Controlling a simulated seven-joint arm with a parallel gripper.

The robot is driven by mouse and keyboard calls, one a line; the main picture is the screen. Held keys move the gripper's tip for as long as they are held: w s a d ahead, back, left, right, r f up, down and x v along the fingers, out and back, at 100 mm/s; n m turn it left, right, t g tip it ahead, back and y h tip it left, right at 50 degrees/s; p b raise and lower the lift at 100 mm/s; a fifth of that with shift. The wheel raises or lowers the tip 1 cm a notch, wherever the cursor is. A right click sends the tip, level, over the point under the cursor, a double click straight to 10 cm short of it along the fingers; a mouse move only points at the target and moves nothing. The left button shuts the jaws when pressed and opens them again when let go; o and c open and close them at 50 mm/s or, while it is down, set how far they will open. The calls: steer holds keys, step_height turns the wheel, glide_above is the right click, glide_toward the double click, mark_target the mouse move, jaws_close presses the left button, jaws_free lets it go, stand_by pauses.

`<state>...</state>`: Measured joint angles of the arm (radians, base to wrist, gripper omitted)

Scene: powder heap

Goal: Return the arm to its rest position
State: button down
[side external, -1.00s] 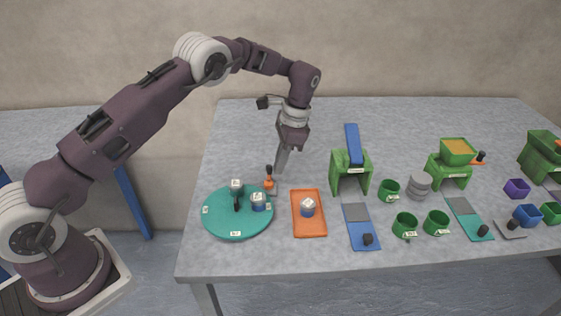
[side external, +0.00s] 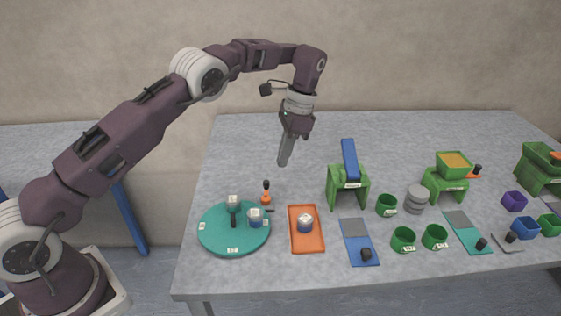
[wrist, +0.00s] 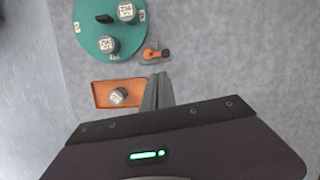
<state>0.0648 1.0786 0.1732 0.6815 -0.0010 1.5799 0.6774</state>
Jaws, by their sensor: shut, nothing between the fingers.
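My gripper (side external: 283,163) is shut and empty, pointing down in the air above the back part of the grey table (side external: 400,135). In the wrist view its closed fingers (wrist: 158,90) show beside the orange tray. The arm is raised and bent, clear of everything on the table. Nothing is between the fingers.
A teal round plate (side external: 232,246) with labelled containers and an orange tray (side external: 306,244) with one container lie in front. An orange black-topped tool (side external: 266,194) stands behind the plate. Green stands (side external: 347,190), green cups (side external: 403,239) and mats fill the right. The table's back is clear.

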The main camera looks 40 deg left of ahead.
steer(key=s+r+n+t+h, duration=0.1)
steer(key=s+r+n+t, duration=0.1)
steer(key=s+r, duration=0.7)
steer(key=s+r+n+t, duration=0.2)
steer(key=s+r, duration=0.5)
steer(key=r, duration=0.4)
steer(key=s+d+f+n+t, duration=0.1)
steer(key=s+f+t, duration=0.1)
steer(key=s, duration=0.8)
steer(key=s+d+f+n+t, duration=0.1)
steer(key=s+f+n, duration=0.1)
steer(key=s, duration=0.8)
steer(key=shift+d+f+t+h, duration=0.15)
steer(key=shift+d+t+h, duration=0.15)
steer(key=shift+t, duration=0.1)
